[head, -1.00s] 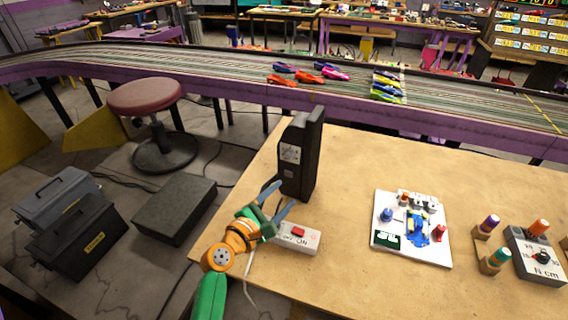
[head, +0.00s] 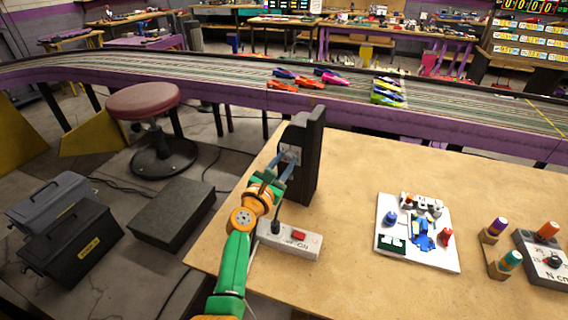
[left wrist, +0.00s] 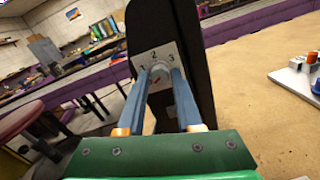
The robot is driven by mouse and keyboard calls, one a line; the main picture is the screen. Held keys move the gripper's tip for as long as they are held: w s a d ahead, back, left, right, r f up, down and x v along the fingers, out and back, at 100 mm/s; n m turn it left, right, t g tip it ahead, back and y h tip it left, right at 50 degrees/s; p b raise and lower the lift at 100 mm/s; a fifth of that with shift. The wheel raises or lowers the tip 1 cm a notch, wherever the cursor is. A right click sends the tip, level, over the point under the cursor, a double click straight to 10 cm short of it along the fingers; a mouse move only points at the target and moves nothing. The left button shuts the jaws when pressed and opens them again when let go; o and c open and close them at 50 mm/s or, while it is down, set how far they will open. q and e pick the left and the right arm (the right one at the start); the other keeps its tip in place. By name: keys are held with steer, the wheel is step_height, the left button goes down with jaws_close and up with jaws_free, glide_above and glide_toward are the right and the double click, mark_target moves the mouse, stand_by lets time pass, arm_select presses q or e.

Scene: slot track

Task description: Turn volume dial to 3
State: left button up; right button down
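The volume dial (left wrist: 160,74) is a small round grey knob on a white plate of the tall black speaker (head: 309,150). The plate shows the numbers 2 and 3 in the left wrist view. The knob has a small reddish mark, but I cannot tell which number it points to. My left gripper (head: 284,163) is in front of the plate. Its two blue fingers (left wrist: 160,82) stand one on each side of the dial, open around it; firm contact does not show. The fingers hide part of the plate. My right gripper is not in view.
A power strip (head: 290,240) with a red switch lies beside my left forearm. A white board with coloured parts (head: 391,262) and small screwdrivers (head: 497,228) lie farther right. The slot track (head: 200,70) runs behind the table. The table between speaker and board is clear.

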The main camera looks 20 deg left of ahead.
arm_select(q)
jaws_close()
steer(key=shift+m, duration=0.3)
